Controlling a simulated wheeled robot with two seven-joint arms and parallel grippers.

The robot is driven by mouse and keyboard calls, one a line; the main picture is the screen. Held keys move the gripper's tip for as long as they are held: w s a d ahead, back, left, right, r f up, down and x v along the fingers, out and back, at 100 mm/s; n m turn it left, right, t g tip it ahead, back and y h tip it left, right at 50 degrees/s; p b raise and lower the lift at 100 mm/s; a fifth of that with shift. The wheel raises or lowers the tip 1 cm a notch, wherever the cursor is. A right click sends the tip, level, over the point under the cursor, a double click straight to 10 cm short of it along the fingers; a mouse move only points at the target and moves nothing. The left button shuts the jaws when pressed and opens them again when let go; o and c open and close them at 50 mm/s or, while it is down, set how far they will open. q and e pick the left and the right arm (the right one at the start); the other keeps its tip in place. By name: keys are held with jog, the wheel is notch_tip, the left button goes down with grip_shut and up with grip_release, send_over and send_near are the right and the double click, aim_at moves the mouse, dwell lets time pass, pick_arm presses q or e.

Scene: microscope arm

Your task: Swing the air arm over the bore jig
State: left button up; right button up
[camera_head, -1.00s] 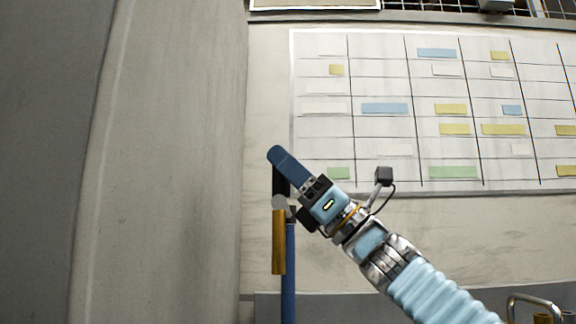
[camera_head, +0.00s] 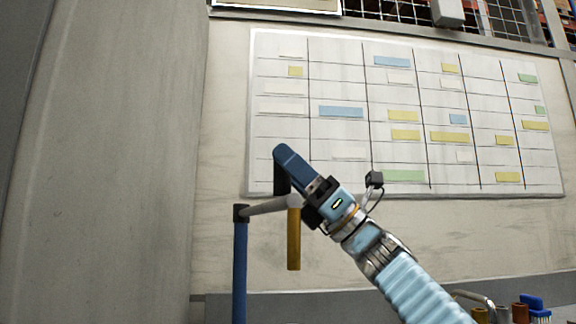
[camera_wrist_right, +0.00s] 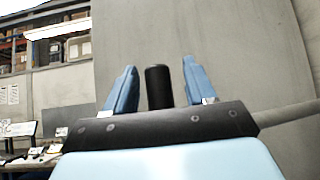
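The air arm stands left of centre in the head view: a blue post (camera_head: 240,265), a grey bar (camera_head: 266,207) reaching right from its top, and a brass-coloured tube (camera_head: 293,240) hanging from the bar's end. A black upright handle (camera_head: 280,182) rises at that end and also shows in the right wrist view (camera_wrist_right: 159,88). My right gripper (camera_head: 290,163) is around the handle, one blue finger on each side. In the wrist view narrow gaps show between handle and both fingers. My left gripper is out of view. I see no part that I can identify as the bore jig.
A whiteboard chart (camera_head: 330,90) with coloured notes hangs on the back wall. A large grey panel (camera_head: 100,160) fills the left. A blue brush-like item (camera_head: 535,305) and several small cylinders are at the bottom right, beside a curved metal handle (camera_head: 475,298).

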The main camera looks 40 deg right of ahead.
jog(key=b+v, duration=0.6)
jog(key=v, duration=0.7)
jog(key=shift+s+d+f, duration=0.2)
jog(key=shift+f, duration=0.1)
